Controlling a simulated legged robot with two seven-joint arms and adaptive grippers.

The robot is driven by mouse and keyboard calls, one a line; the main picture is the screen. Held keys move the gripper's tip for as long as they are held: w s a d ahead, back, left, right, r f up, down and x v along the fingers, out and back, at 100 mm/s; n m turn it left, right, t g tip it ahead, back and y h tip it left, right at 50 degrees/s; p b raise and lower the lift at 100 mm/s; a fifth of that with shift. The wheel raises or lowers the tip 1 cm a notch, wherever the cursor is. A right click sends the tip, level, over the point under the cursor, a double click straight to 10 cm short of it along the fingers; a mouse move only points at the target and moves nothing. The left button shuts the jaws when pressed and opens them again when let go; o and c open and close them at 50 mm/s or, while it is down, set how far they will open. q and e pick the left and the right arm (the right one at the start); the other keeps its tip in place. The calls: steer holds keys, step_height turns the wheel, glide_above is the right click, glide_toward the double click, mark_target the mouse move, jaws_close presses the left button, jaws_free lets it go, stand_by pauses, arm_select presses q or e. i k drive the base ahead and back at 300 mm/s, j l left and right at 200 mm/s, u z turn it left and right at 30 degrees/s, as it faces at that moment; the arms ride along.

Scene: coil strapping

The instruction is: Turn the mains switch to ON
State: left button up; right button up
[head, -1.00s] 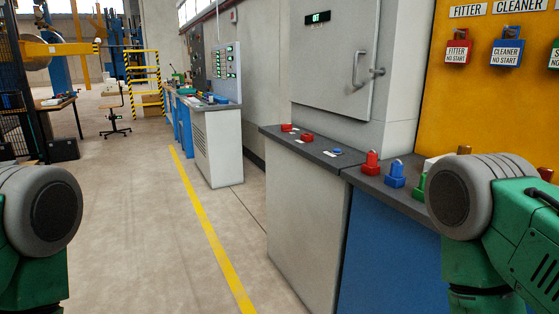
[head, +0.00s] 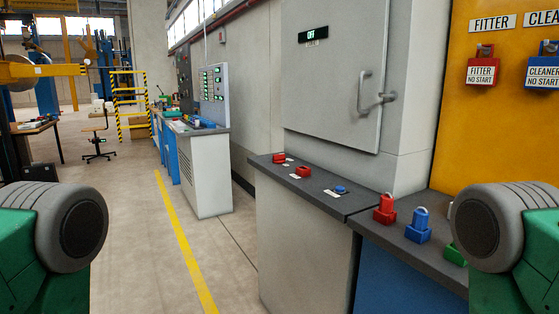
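The grey mains cabinet (head: 330,90) stands right of centre in the head view, with a metal handle (head: 372,100) on its door. A small dark display (head: 313,36) on the door reads OFF in green. On the dark ledge (head: 335,195) below are two red controls, one farther back (head: 279,158) and one nearer (head: 303,171), and a blue button (head: 341,189). I cannot tell which of these is the mains switch. Both my arms show only as green links with grey joints at the lower left and right edges. Neither gripper is in the picture.
Red (head: 385,210) and blue (head: 418,228) padlocks and a partly hidden green one (head: 455,254) stand on the right counter. Tagged padlocks (head: 482,70) hang on the yellow board (head: 465,130). A control console (head: 205,170) stands farther back.

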mark_target(280, 158)
steer(key=i+j+z, duration=0.15)
steer(key=z, duration=1)
steer(key=i+j+z, duration=0.15)
steer(key=j+z, duration=0.25)
steer(key=j, duration=0.4)
steer(key=j+z, duration=0.45)
steer(key=j, duration=0.35)
steer(key=j+z, duration=0.4)
steer(key=j, duration=0.45)
